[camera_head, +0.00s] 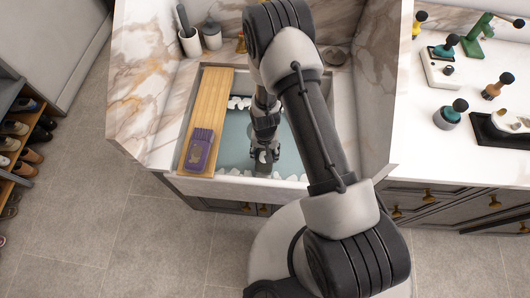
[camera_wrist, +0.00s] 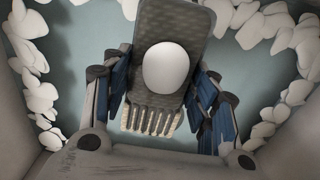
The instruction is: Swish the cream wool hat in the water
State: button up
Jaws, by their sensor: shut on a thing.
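My gripper (camera_head: 263,160) is down inside the sink basin (camera_head: 342,100), over blue-grey water (camera_head: 236,135). In the wrist view my gripper (camera_wrist: 163,95) has its two blue-padded fingers on either side of a hat-like thing, which I take for the hat (camera_wrist: 190,45). It has a grey-brown knitted-looking body, a white oval ball on it and a cream ribbed edge. It looks darker than cream. The water (camera_wrist: 85,45) lies behind it; I cannot tell how deep the hat is in it. In the head view the arm hides most of the hat.
White foam lumps (camera_wrist: 285,40) ring the water along the basin walls. A wooden board (camera_head: 210,105) with a purple object (camera_head: 199,150) on it lies across the basin's left side. Two small pots (camera_head: 190,42) stand behind. The right counter (camera_head: 420,135) holds several brushes and a green stand (camera_head: 478,38).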

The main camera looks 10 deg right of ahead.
aim_at(265, 153)
jog(key=shift+r, duration=0.15)
jog(key=shift+r+p, duration=2.65)
jog(key=shift+r, duration=1.2)
